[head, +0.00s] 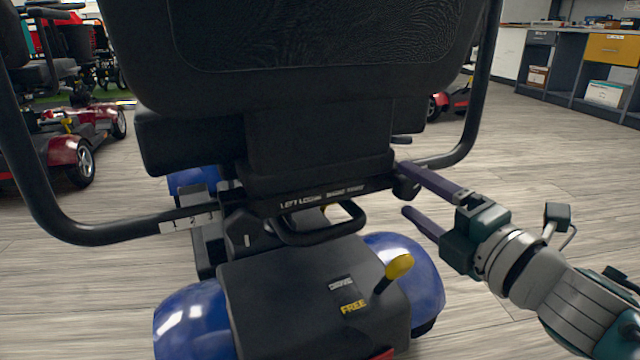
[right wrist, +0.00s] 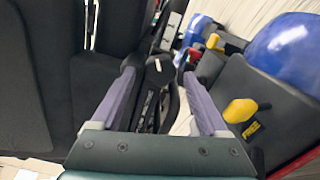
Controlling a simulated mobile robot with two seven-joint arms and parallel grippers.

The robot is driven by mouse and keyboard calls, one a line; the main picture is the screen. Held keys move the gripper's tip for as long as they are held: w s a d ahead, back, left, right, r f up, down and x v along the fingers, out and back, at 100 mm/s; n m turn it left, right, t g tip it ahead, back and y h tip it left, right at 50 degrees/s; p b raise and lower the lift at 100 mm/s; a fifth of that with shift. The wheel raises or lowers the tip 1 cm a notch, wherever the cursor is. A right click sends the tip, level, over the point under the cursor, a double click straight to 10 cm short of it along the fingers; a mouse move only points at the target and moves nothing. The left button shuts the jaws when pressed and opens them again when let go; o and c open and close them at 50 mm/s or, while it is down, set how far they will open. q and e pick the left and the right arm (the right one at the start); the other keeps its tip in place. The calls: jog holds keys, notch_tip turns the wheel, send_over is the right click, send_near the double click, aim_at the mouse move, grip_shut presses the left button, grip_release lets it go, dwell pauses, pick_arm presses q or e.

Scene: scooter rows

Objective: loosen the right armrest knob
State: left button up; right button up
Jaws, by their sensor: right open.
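The right armrest knob (head: 407,188) is a small black knob at the right end of the black bracket under the scooter seat (head: 320,140). The right armrest tube (head: 462,148) enters the bracket there. My right gripper (head: 403,189) comes in from the right, open, with one purple finger above and one below the knob's level. In the right wrist view, its fingertips (right wrist: 159,74) stand apart with black parts of the bracket between and beyond them. I cannot tell whether either finger touches the knob. My left gripper is not in view.
The rear cover (head: 300,290) with a yellow lever (head: 397,268) and blue fenders lies below the bracket. The left armrest tube (head: 100,235) has number marks. A red scooter (head: 75,140) stands far left, a workbench (head: 590,75) back right. The floor at right is open.

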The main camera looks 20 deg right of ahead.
jog(key=s+p, duration=0.3)
jog(key=s, duration=0.6)
jog(key=shift+s+d, duration=0.3)
jog(key=shift+s, duration=0.05)
